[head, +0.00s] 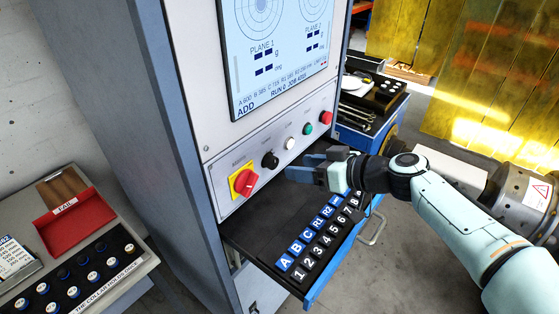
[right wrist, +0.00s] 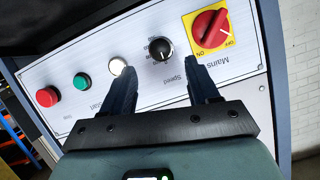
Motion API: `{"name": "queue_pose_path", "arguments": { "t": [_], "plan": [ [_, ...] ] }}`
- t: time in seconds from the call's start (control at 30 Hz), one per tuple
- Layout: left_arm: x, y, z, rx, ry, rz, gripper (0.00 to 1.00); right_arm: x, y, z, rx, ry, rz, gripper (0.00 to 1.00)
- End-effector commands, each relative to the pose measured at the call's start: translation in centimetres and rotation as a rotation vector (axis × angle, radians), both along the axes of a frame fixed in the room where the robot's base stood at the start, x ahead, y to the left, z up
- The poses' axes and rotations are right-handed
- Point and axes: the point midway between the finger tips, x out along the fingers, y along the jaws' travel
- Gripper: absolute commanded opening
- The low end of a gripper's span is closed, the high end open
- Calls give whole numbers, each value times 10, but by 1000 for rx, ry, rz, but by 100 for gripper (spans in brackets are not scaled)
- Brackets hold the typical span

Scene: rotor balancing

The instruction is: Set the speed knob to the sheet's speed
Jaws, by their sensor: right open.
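The black speed knob (head: 270,160) is on the machine's light panel, between the red-and-yellow mains switch and a white button. In the right wrist view the knob (right wrist: 160,49) has a white pointer line and printed scale marks too small to read. My right gripper (head: 306,170) is open and empty in front of the panel. In the right wrist view its fingertips (right wrist: 160,70) sit either side of the knob's position, apparently short of it. A printed sheet (head: 13,258) lies at the far left; its text is not legible. My left gripper is not in view.
The mains switch (head: 243,182) and white (head: 290,143), green (head: 308,129) and red (head: 326,117) buttons flank the knob. A screen (head: 285,75) is above. An open drawer (head: 250,235) with lettered and numbered keys juts out below my gripper. A red tray (head: 75,215) is at left.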

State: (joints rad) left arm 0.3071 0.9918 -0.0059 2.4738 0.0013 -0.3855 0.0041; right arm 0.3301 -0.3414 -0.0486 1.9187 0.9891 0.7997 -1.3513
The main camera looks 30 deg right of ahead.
Motion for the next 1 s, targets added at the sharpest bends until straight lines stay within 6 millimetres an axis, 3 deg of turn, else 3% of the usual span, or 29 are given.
{"name": "queue_pose_path", "arguments": {
  "t": [0.1,0.3,0.77,0.93,1.0],
  "plan": [
    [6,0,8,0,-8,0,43,22,11,-8,1,2,2,60],
    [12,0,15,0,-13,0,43,47,24,-20,0,1,2,60],
    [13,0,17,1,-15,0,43,58,30,-26,-1,0,-1,60],
    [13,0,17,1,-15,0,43,58,29,-26,-1,0,-1,8],
    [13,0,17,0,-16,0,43,58,30,-26,-1,0,0,4]
  ]
}}
